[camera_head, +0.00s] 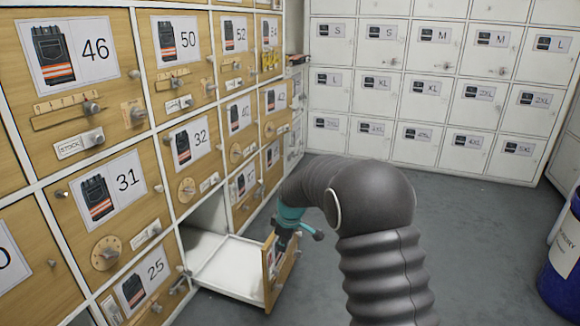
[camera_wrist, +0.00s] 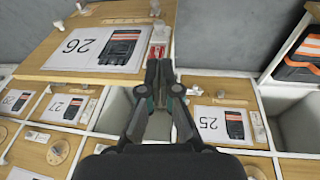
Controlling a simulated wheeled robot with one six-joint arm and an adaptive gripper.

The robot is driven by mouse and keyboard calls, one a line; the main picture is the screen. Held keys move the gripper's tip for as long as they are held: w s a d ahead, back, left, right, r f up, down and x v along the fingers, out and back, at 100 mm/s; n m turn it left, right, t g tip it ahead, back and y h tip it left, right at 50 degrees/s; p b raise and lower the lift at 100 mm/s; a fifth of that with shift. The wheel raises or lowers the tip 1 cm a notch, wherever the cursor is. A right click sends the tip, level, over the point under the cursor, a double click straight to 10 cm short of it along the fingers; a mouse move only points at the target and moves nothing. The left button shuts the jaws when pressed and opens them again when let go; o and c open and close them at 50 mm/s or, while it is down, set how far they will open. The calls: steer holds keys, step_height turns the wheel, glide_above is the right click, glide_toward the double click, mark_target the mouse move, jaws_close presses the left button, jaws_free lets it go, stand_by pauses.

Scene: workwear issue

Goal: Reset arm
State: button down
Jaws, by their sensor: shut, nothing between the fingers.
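My arm reaches from the lower right in the head view to the wooden drawer bank. My gripper (camera_head: 284,240) is at the front of a pulled-out drawer (camera_head: 228,268) low in the bank. In the wrist view my gripper (camera_wrist: 159,72) is shut, its dark fingertips together and empty. The fingertips overlap the edge of the wooden front marked 26 (camera_wrist: 100,45), close to a small red and white tag (camera_wrist: 158,42). I cannot tell whether they touch it. The drawer's white inside looks empty; my gripper hides part of its front in the head view.
Closed wooden fronts with numbers, such as 31 (camera_head: 112,197) and 25 (camera_head: 143,285), carry knobs and dials that stick out. White size-labelled lockers (camera_head: 428,87) line the back. A blue drum (camera_head: 562,262) stands at the right edge. Grey floor (camera_head: 490,235) is clear between.

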steer(key=s+d+m+g, duration=0.2)
steer(key=s+d+m, duration=0.3)
steer(key=s, duration=0.4)
steer(key=s+d+r+m+t+p, duration=0.1)
steer(key=s+d+r+m+p, duration=0.1)
steer(key=s+r, duration=0.6)
steer(key=s+d+r+m+t+h+p, duration=0.1)
steer(key=s+d+r+m+t+p, duration=0.1)
steer(key=s+d+r, duration=0.5)
steer(key=s+d+r+m+t+p, duration=0.2)
steer(key=s+r, duration=0.8)
steer(key=s, duration=0.5)
steer(key=d+m+p, duration=0.1)
steer(key=d+m, duration=0.1)
steer(key=shift+d+r+m+h, duration=0.3)
steer(key=shift+d+r, duration=0.05)
steer(key=shift+s, duration=0.1)
